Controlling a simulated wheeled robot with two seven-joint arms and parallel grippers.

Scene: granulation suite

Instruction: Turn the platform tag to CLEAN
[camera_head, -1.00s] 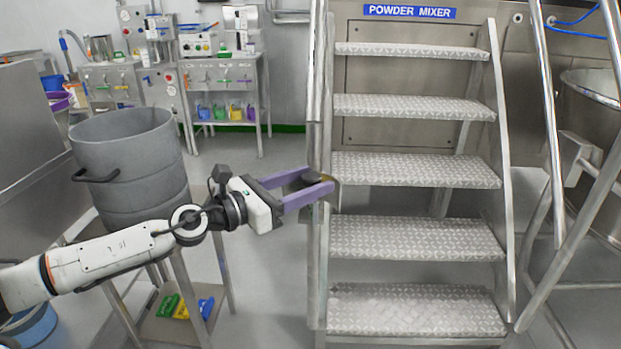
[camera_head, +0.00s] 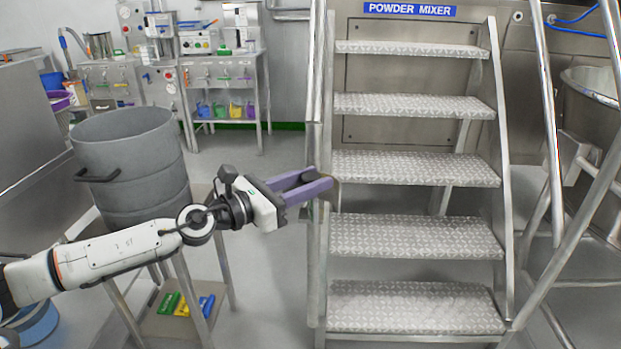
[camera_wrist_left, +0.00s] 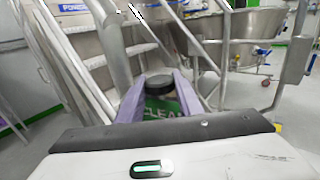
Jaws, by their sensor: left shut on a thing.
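The platform tag shows in the left wrist view as a green plate (camera_wrist_left: 162,107) with white lettering that reads as CLEAN, partly covered by the fingers. A dark round knob (camera_wrist_left: 160,84) stands in front of it. My left gripper (camera_head: 326,186) is at the stair's left rail post, with its purple fingers shut on the knob. In the left wrist view one finger (camera_wrist_left: 132,100) lies on each side of the knob. In the head view the knob is hidden by the fingers, and only a thin edge of the tag (camera_head: 337,194) shows. My right gripper is not in view.
Metal stairs (camera_head: 415,235) with a handrail stand right of the gripper, under a blue POWDER MIXER sign (camera_head: 409,11). A grey drum (camera_head: 128,165) on a stand is near my left arm. Open floor (camera_head: 262,270) lies between stand and stairs.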

